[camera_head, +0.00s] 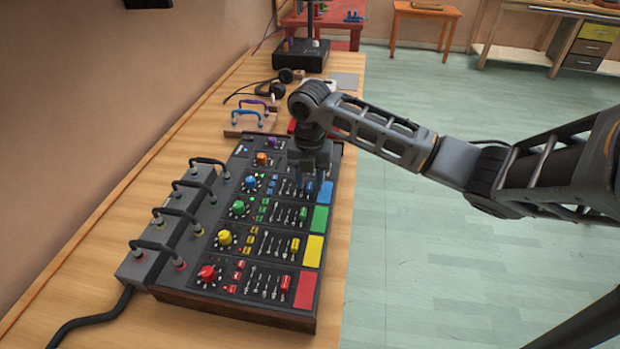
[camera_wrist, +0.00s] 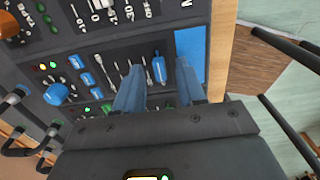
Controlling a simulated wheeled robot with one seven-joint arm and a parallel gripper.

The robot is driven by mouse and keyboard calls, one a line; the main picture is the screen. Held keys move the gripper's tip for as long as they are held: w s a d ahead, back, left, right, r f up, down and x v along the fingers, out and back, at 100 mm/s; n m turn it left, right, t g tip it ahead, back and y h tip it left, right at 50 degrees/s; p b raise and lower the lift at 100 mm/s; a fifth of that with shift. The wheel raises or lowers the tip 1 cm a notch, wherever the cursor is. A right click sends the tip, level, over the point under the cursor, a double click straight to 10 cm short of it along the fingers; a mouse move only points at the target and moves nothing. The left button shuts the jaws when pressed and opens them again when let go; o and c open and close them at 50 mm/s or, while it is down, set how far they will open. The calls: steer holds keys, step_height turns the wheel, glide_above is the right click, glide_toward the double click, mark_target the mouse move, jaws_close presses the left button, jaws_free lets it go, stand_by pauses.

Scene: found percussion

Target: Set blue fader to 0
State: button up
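The blue fader (camera_wrist: 159,67) shows in the wrist view as a blue cap in a slot of the mixer's blue row. It lies between my gripper's two fingertips, left of the blue pad (camera_wrist: 191,45). My gripper (camera_wrist: 158,82) is open, with one finger on each side of the fader and visible gaps. I cannot tell how far above the panel the fingertips are. In the head view my gripper (camera_head: 313,176) points down over the blue row of the mixer (camera_head: 272,225), and largely hides the fader there. The blue pad also shows there (camera_head: 326,193).
Green (camera_head: 303,214), yellow (camera_head: 295,244) and red (camera_head: 286,284) faders stand in the nearer rows. Patch cables (camera_head: 178,212) arch on a grey box at left. Headphones (camera_head: 278,83) and handled blocks lie beyond the mixer. Open floor is at right.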

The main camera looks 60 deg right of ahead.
steer(key=shift+f, duration=0.15)
steer(key=shift+c, duration=0.3)
jaws_close()
stand_by(0.3)
